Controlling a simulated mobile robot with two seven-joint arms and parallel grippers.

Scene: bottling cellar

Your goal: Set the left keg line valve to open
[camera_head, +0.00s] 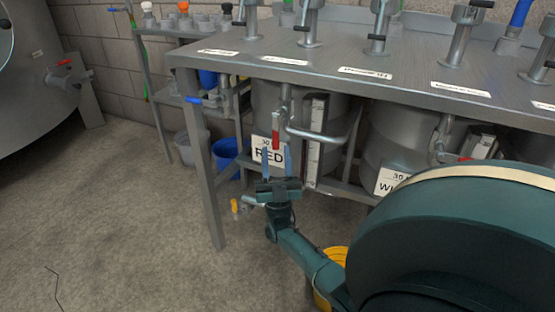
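The left keg line valve shows as a red lever (276,131) hanging straight down from a grey vertical pipe, in front of the keg labelled RED (262,100). My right gripper (277,152) points up at it from below. Its two bluish fingers are apart, one to each side of the lever's lower end as seen here; I cannot tell whether they touch it. The fingers partly cover the RED label (268,146). My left gripper is not in view.
A steel table (300,68) with tap columns stands above the kegs; its front leg (203,165) is left of my gripper. A second red lever (466,158) is at the right keg. A blue bucket (226,155) stands behind. Open floor (110,210) lies left.

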